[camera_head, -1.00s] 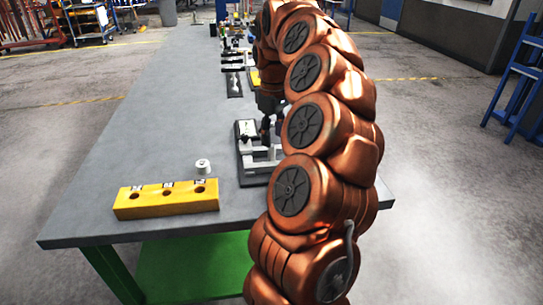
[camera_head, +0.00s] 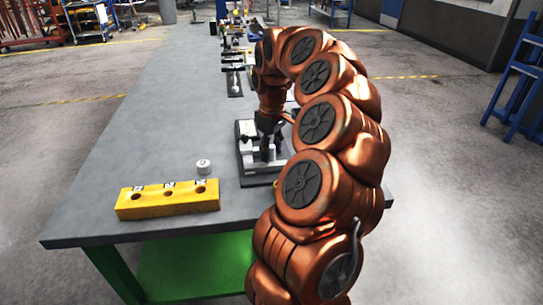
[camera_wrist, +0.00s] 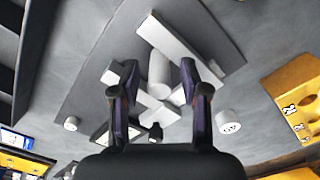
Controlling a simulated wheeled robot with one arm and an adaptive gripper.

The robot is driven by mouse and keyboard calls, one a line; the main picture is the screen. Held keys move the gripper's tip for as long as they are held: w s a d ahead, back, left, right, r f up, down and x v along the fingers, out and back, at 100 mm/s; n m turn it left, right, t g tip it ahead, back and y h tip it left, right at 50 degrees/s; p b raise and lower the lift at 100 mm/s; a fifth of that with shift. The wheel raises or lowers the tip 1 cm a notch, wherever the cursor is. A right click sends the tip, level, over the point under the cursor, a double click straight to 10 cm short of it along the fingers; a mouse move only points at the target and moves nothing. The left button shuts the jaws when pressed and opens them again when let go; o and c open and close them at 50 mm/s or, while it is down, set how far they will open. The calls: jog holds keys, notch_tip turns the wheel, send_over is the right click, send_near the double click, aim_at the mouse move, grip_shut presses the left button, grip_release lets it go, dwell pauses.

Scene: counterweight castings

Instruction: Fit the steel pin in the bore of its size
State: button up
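A yellow block (camera_head: 150,205) with three bores in a row along its top lies near the front edge of the table; part of it shows at the right of the wrist view (camera_wrist: 303,85). A light grey cylinder (camera_wrist: 160,72), which looks like the steel pin, stands at a grey fixture (camera_head: 246,163) right of the block. My gripper (camera_head: 266,143) points down above this fixture. In the wrist view my gripper (camera_wrist: 153,84) is open, with the cylinder between its spread fingers and not visibly gripped. The cylinder's lower end is hard to make out.
A short white cylinder (camera_head: 203,166) with a marked top stands behind the block's right end; it also shows in the wrist view (camera_wrist: 229,121). More fixtures and tools (camera_head: 234,80) line the table's far right. The table's left side is clear.

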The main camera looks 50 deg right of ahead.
aim_at(272, 146)
grip_shut()
jog(key=shift+r, duration=0.15)
dwell(0.4)
jog(key=shift+r+b, duration=0.4)
jog(key=shift+r, duration=1.2)
jog(key=s+a+r+b, duration=0.1)
jog(key=s+a+b, duration=0.2)
jog(key=s+a, duration=0.6)
jog(key=a, duration=0.4)
jog(key=shift+r, duration=0.25)
jog(key=shift+s, duration=0.1)
